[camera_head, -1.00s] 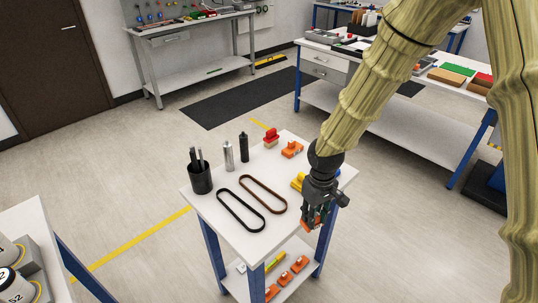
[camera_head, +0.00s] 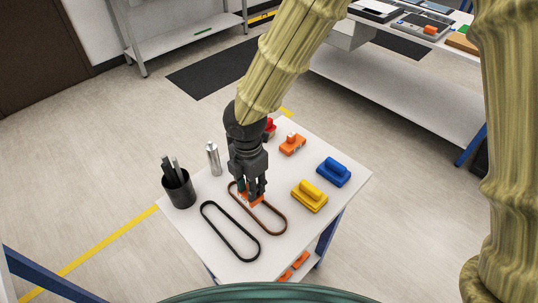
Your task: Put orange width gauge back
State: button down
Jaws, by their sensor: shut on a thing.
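My gripper (camera_head: 252,190) is shut on a small orange piece (camera_head: 256,199), seemingly the orange width gauge. The fingers cover most of it. It is over the brown belt loop (camera_head: 272,220) on the white table (camera_head: 215,240); I cannot tell if it touches the table. Another orange block (camera_head: 292,144) with a pale top stands on the table behind and to the right of my gripper. A red block (camera_head: 270,128) is partly hidden behind my arm.
A black belt loop (camera_head: 229,231) lies at the front left. A black cup of rods (camera_head: 178,188) and a silver cylinder (camera_head: 213,158) stand at the left. Yellow (camera_head: 309,197) and blue (camera_head: 334,172) blocks sit at the right. Orange pieces (camera_head: 294,266) lie on the lower shelf.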

jog(key=shift+w, duration=0.35)
jog(key=w+d+p, duration=0.1)
jog(key=w, duration=0.4)
jog(key=w+d+f+p, duration=0.1)
jog(key=w+d+p, duration=0.1)
jog(key=w, duration=0.2)
jog(key=w+d+p, duration=0.1)
jog(key=w+p, duration=0.1)
jog(key=w, duration=0.3)
jog(key=shift+w+d+f, duration=0.15)
jog(key=shift+w+d, duration=0.15)
jog(key=shift+d, duration=0.05)
jog(key=shift+f+p, duration=0.85)
jog(key=shift+f, duration=0.95)
jog(key=shift+f, duration=0.1)
jog(key=c, duration=1.2)
grip_release()
jog(key=shift+o, duration=0.2)
notch_tip(320, 180, up, 12)
jog(key=b, duration=0.2)
jog(key=shift+b, duration=0.35)
